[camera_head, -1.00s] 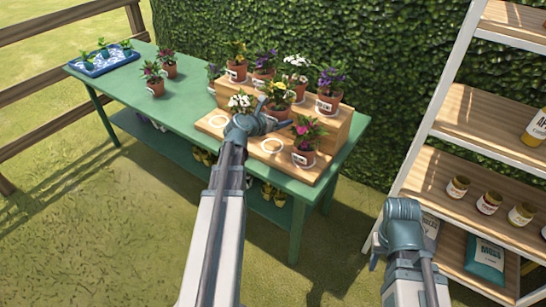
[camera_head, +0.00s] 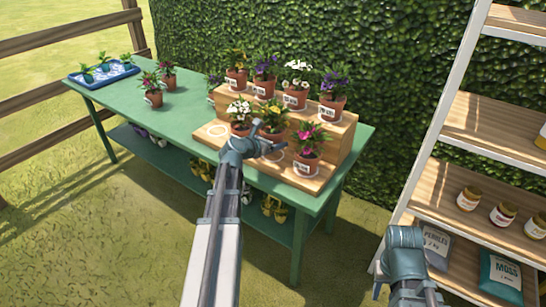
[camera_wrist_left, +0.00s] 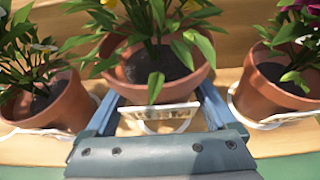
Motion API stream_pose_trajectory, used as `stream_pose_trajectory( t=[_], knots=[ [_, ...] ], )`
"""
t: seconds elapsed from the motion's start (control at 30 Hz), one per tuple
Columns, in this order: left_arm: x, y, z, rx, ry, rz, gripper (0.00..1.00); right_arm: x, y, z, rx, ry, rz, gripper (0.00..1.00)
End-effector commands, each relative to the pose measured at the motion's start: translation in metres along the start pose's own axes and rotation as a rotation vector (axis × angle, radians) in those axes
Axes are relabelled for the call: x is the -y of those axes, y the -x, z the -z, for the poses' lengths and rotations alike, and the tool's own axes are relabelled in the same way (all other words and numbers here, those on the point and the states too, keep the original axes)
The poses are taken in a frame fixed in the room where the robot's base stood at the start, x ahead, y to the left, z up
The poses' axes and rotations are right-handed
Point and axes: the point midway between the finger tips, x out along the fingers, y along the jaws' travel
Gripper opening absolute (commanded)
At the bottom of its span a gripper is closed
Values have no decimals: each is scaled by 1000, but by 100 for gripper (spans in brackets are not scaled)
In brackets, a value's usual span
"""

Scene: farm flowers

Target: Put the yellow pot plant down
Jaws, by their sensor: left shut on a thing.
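The yellow pot plant (camera_head: 273,119) is a terracotta pot with green leaves and yellow flowers. My left gripper (camera_head: 258,138) is shut on it, over the front step of the wooden stand (camera_head: 213,148). In the left wrist view the pot (camera_wrist_left: 155,72) sits between the two blue fingers (camera_wrist_left: 158,110), upright, with a white label at its front. A white ring (camera_head: 272,151) shows on the step near it, partly hidden by my gripper. I cannot tell whether the pot touches the step. My right gripper (camera_head: 378,275) is low at the right, its jaws unclear.
A white-flowered pot (camera_head: 240,128) stands left of the yellow plant and a pink-flowered pot (camera_head: 306,163) right of it. An empty ring (camera_head: 217,131) lies further left. Several pots line the upper step. A shelf rack (camera_head: 470,195) stands at the right.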

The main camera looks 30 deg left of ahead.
Motion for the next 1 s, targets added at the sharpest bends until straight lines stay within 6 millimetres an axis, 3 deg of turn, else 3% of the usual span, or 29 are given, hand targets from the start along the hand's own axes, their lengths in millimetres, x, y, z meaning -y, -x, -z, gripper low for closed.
stream_pose_trajectory(
  t=[0.17,0.5,0.93,0.97,1.0],
  knots=[
    [0,-1,2,1,1,0,1,0,-2,0,0,0,0,39],
    [0,-15,35,1,1,0,1,4,-38,2,0,0,0,39],
    [0,-16,38,1,1,0,1,4,-41,2,0,0,0,39],
    [0,-15,37,0,0,0,94,4,-40,2,0,0,0,39],
    [0,-15,36,0,0,0,100,4,-39,2,0,0,0,39]
  ],
)
